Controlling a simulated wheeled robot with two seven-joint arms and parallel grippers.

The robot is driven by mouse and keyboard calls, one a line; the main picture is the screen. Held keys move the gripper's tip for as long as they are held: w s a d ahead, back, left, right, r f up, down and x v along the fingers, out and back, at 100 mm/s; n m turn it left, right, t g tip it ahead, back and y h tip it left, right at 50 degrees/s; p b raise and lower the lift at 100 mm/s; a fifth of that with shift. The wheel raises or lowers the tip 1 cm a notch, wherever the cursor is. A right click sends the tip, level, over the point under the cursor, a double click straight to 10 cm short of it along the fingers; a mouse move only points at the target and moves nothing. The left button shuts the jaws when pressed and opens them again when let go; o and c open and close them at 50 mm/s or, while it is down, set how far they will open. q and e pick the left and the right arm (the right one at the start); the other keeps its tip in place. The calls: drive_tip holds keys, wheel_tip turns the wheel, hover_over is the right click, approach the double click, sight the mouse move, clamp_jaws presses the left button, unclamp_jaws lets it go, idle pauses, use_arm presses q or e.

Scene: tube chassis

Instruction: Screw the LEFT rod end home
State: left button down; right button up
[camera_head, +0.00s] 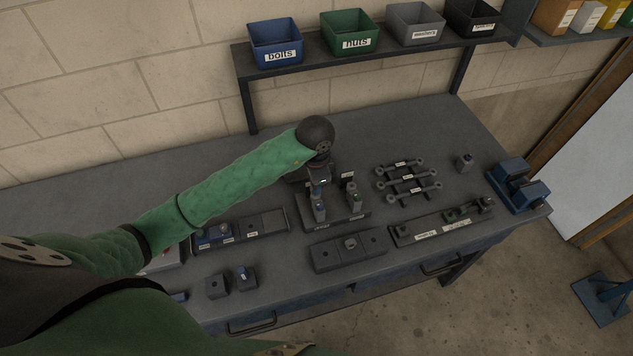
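My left arm reaches in from the left in a green sleeve. Its gripper (318,186) points down over a dark stand (335,223) near the middle of the bench. Several dark rods with ringed ends (409,184) lie to the right. My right gripper is not in view.
A labelled tray (262,223) lies left of the stand, and a dark block plate (349,250) in front. A long labelled fixture (425,233) and a blue vise-like device (518,186) are at right. Small blocks (217,286) sit front left. Bins (276,42) stand on the rear shelf.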

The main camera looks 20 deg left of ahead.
use_arm(q)
drive_tip(key=c, duration=1.4)
unclamp_jaws()
drive_tip(key=shift+a+f, duration=0.15)
drive_tip(key=shift+f, duration=0.05)
drive_tip(key=shift+d+r, duration=0.1)
drive_tip(key=shift+d, duration=0.15)
drive_tip(key=shift+a+r, duration=0.1)
drive_tip(key=shift+a, duration=0.05)
